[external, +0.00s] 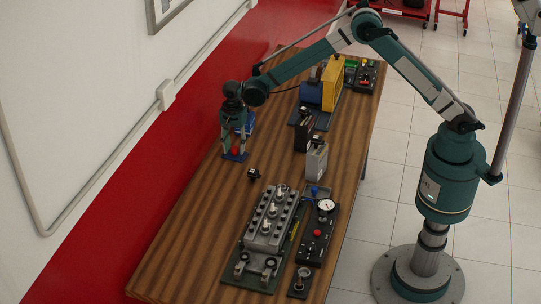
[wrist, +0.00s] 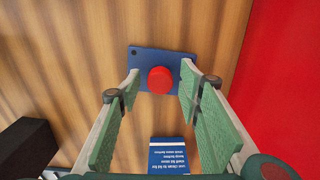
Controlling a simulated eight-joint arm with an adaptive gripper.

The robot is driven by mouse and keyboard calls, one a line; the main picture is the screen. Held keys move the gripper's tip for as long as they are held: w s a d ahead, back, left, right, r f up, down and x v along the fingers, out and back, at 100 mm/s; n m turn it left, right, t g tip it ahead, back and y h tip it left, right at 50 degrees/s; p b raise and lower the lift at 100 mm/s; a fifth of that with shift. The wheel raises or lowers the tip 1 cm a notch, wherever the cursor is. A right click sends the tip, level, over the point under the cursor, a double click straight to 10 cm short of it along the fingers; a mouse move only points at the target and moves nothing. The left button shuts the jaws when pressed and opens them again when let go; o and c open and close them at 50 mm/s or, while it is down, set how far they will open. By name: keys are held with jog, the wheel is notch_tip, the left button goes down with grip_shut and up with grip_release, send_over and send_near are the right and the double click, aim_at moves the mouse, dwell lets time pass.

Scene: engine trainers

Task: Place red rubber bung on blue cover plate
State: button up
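The red rubber bung (wrist: 160,80) lies over the middle of the blue cover plate (wrist: 142,57) in the wrist view and appears to rest on it. In the external view the red bung (external: 235,149) shows low between my fingers, with the blue plate (external: 232,157) flat on the table just beneath. My gripper (wrist: 161,78) points down with its green-padded fingers either side of the bung. A gap shows between the bung and each fingertip. The external view shows my gripper (external: 235,151) at the plate, near the table's wall-side edge.
A blue box with white print (wrist: 168,156) lies close by. A small black part (external: 254,174) sits to the right of the plate. An engine block (external: 270,220) and a gauge panel (external: 318,235) stand at the front. Bare wooden table (external: 195,215) lies to the front left.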

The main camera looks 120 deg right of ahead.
aim_at(239, 148)
jog(key=shift+r, duration=0.15)
notch_tip(239, 148, up, 12)
dwell(0.7)
dwell(0.5)
